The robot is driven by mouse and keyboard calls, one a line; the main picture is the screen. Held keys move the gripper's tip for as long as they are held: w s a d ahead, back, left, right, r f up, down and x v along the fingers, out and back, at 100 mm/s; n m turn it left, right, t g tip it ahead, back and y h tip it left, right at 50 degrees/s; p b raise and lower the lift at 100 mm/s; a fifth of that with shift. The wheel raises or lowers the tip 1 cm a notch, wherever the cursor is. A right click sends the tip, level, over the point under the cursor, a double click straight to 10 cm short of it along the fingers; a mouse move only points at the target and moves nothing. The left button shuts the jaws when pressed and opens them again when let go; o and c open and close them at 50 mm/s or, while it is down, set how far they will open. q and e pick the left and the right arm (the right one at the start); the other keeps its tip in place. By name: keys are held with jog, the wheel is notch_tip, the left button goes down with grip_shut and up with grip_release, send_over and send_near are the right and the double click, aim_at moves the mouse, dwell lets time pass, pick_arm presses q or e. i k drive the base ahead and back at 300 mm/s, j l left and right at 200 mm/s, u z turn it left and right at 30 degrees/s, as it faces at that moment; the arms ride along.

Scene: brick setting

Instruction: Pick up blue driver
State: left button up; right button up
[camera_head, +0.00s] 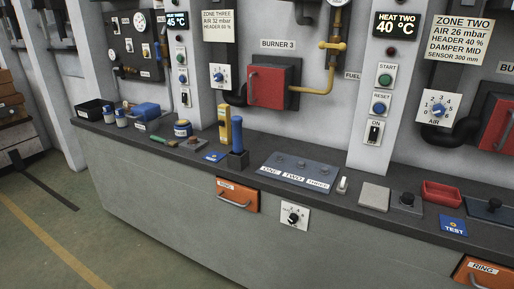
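A blue upright handle (237,134), which looks like the blue driver, stands in a small dark block (238,159) on the long dark counter. Its lower part is hidden in the block. A yellow upright piece (224,124) stands just behind and to the left of it. Neither of my grippers shows in the head view.
The dark counter (330,200) carries a plate labelled ONE, TWO, THREE (299,170) to the right and jars (182,129) to the left. A red tray (442,193) lies further right. Burner panels rise behind. Open floor (60,215) lies at the left.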

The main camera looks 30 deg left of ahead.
aim_at(237, 121)
jog(key=i+j, duration=0.1)
jog(key=j, duration=0.6)
jog(key=i+j, duration=0.1)
jog(key=j, duration=0.6)
jog(key=i+j+z, duration=0.1)
jog(key=j, duration=0.6)
